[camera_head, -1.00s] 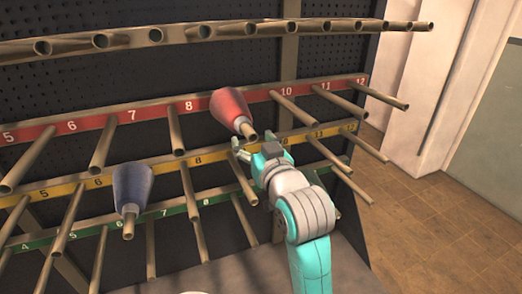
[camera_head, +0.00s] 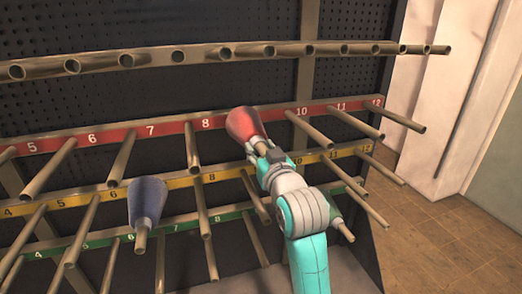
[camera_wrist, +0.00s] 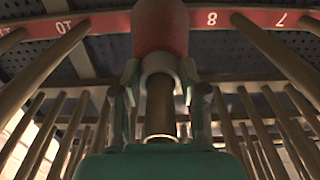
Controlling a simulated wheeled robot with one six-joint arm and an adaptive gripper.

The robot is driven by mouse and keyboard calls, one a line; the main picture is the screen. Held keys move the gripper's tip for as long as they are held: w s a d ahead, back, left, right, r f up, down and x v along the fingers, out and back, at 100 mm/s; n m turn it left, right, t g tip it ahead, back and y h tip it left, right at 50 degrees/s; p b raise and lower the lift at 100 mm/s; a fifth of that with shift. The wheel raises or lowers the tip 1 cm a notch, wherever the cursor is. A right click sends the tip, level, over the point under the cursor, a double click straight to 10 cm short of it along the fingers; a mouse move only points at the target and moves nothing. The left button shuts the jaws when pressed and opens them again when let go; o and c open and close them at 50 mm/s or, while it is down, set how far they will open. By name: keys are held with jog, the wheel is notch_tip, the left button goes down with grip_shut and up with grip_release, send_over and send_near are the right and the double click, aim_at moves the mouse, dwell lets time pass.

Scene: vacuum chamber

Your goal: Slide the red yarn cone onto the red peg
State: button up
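The red yarn cone (camera_head: 244,123) sits on a peg of the red row between labels 8 and 10, its wide end toward the red strip. In the wrist view the cone (camera_wrist: 160,27) is straight ahead, and the bare outer end of its peg (camera_wrist: 160,105) points back between my fingers. My gripper (camera_head: 264,149) is at the cone's narrow end; in the wrist view its fingers (camera_wrist: 159,75) flank that end on both sides. I cannot tell whether they touch it. The number behind the cone is hidden.
A blue cone (camera_head: 147,199) hangs on a lower peg at left. A greenish cone (camera_head: 334,205) is on a peg right of my arm. Several bare pegs stick out around my gripper. A tube row (camera_head: 210,53) runs above. Open floor (camera_head: 440,235) lies at right.

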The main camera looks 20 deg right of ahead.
grip_shut()
jog(key=shift+w, duration=0.1)
jog(key=shift+w, duration=0.6)
jog(key=o, duration=1)
grip_release()
jog(key=shift+f, duration=0.1)
jog(key=s, duration=1.2)
